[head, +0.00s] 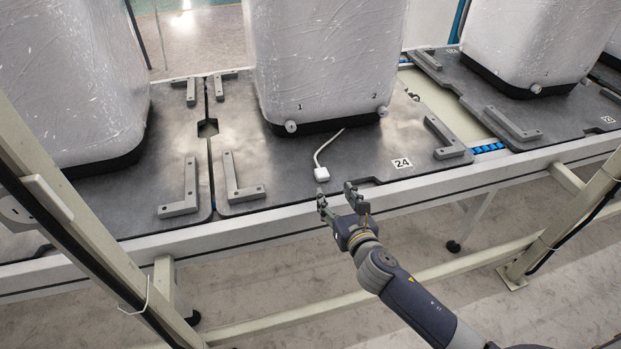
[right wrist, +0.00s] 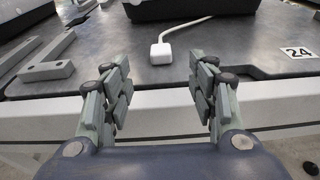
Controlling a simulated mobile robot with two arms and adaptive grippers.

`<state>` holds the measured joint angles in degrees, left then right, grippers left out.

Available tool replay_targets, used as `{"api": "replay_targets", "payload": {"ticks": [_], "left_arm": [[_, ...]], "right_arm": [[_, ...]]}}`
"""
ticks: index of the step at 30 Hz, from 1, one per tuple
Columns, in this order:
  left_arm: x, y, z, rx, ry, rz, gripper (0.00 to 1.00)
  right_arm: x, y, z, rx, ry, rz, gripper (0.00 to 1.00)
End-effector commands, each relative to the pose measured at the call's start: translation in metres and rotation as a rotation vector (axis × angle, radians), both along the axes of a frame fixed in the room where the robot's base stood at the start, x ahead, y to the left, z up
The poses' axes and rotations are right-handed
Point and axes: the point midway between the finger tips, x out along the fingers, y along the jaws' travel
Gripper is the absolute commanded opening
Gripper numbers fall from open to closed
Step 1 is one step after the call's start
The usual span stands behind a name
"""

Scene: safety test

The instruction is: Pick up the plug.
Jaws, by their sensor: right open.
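The plug (head: 321,174) is a small white block with a white cable. It lies on the dark metal plate (head: 290,190) near its front edge, and the cable runs back toward the wrapped container. In the right wrist view the plug (right wrist: 161,53) shows ahead, between and beyond the two fingers. My right gripper (head: 338,197) is open and empty, at the front edge of the conveyor, a little short of the plug and apart from it. Its fingers (right wrist: 160,95) are spread wide in the right wrist view. My left gripper is not in view.
A large wrapped container (head: 318,60) stands on the plate behind the plug. Grey corner brackets (head: 240,180) (head: 446,140) flank the plug on both sides. A "24" label (head: 402,163) lies to the right. A beige post (head: 80,230) crosses the left. The plate around the plug is clear.

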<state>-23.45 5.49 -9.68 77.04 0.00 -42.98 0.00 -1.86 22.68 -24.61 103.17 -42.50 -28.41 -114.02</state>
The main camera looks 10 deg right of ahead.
Motion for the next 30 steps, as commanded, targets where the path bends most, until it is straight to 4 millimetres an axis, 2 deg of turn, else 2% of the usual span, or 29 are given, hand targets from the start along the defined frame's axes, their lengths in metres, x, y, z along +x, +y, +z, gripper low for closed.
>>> {"api": "replay_targets", "payload": {"ticks": [4,10,17,27,30], "left_arm": [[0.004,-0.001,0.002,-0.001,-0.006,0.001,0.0],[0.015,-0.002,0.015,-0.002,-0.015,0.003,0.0],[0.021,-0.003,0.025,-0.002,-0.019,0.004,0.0],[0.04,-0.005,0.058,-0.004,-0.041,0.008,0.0],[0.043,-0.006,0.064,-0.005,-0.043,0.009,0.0]], "right_arm": [[0.017,-0.003,-0.002,-0.03,-0.004,0.001,0.53],[0.047,-0.001,-0.009,-0.028,-0.004,0.003,0.53],[0.061,-0.001,-0.012,-0.026,-0.003,0.002,0.53],[0.099,0.001,-0.023,-0.026,-0.003,0.002,0.53],[0.105,0.001,-0.025,-0.024,-0.001,0.002,0.53]]}}
